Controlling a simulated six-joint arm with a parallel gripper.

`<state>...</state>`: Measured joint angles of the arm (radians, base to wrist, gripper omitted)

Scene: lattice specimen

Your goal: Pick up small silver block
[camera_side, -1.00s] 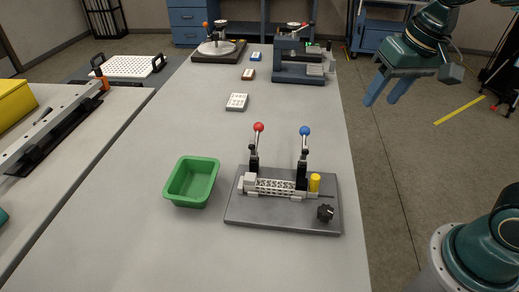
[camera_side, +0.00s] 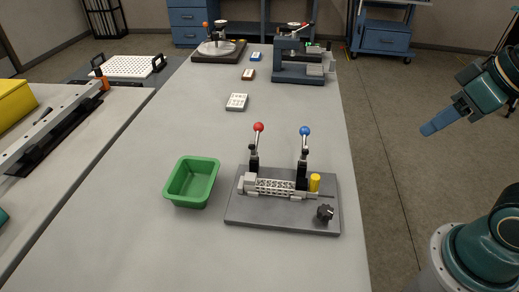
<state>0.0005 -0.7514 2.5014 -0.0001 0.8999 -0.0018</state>
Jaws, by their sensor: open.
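A silver lattice bar (camera_side: 275,187) lies on a dark grey fixture plate (camera_side: 270,217) at the front right of the table. A small silver block (camera_side: 248,180) sits at the left end of the bar; I cannot tell whether it is loose or part of the fixture. A red-knobbed clamp lever (camera_side: 258,128) and a blue-knobbed one (camera_side: 305,131) stand upright by the bar. My gripper (camera_side: 428,130) is in the air beyond the table's right edge, far from the block. It is open and empty, its blue fingers seen edge-on and pointing down-left.
A green bin (camera_side: 192,182) stands left of the fixture. A yellow cylinder (camera_side: 314,182) and a black knob (camera_side: 325,213) are on the plate's right side. Small flat items, including a white one (camera_side: 237,102), and two machines are farther back. The table's middle is mostly clear.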

